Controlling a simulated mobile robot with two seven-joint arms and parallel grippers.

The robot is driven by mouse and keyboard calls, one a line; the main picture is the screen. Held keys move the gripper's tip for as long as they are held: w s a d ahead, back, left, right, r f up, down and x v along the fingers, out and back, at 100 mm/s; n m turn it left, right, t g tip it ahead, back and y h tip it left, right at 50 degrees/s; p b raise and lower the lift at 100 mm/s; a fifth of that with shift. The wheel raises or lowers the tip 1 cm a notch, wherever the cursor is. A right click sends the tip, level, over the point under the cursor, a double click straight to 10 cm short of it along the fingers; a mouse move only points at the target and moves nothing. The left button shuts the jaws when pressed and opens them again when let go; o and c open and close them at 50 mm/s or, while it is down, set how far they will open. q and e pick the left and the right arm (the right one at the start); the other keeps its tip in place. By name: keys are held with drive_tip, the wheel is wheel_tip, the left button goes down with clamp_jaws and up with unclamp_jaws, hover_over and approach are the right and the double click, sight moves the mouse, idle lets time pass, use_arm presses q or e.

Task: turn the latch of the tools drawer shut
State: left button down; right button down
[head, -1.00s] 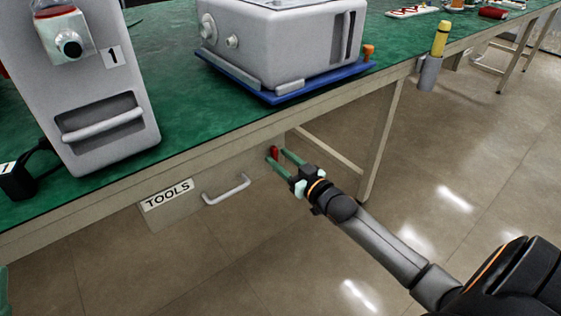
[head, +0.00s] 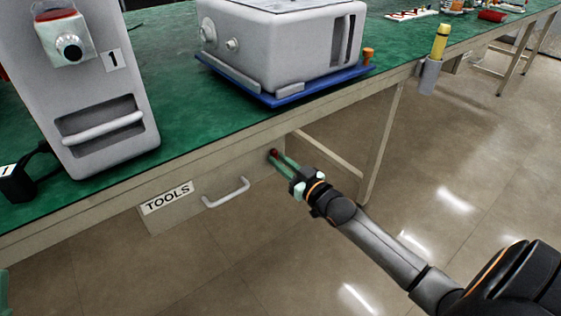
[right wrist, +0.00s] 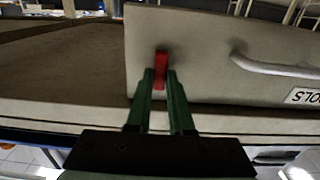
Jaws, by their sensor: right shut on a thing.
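The tools drawer (head: 225,196) is under the bench, with its front flush as far as I can see. Its red latch (head: 273,153) is at the right end of the drawer front, right of the handle (head: 226,192). My right gripper (head: 277,161) is shut on the latch. In the right wrist view the red latch (right wrist: 161,70) stands upright between the green fingertips, and the handle (right wrist: 275,65) is to its right. A green piece at the left edge of the head view looks like part of my left gripper (head: 3,291); its jaws cannot be made out.
The green bench top (head: 190,105) overhangs the drawer. On it are a grey pump (head: 105,95) marked 1 and a grey housing (head: 285,50) on a blue tray (head: 290,97). A bench leg (head: 382,145) stands right of the latch. The floor in front is clear.

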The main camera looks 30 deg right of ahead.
use_arm(q)
drive_tip(key=shift+r, duration=0.1)
use_arm(e)
drive_tip(key=shift+a+r+n+p, duration=0.1)
drive_tip(key=shift+r+n+p, duration=0.05)
drive_tip(key=shift+n+p, duration=0.9)
use_arm(q)
drive_tip(key=shift+m, duration=0.4)
drive_tip(key=shift+a+r+p, duration=0.2)
drive_tip(key=shift+r+p, duration=1.35)
drive_tip(key=shift+r, duration=0.95)
use_arm(e)
drive_tip(key=shift+a+f+n, duration=0.1)
drive_tip(key=shift+f+n, duration=0.05)
drive_tip(key=shift+n, duration=2.55)
drive_tip(key=shift+a+f+n, duration=0.1)
drive_tip(key=shift+n, duration=2.65)
drive_tip(key=shift+f+n, duration=0.15)
drive_tip(key=shift+n, duration=2.55)
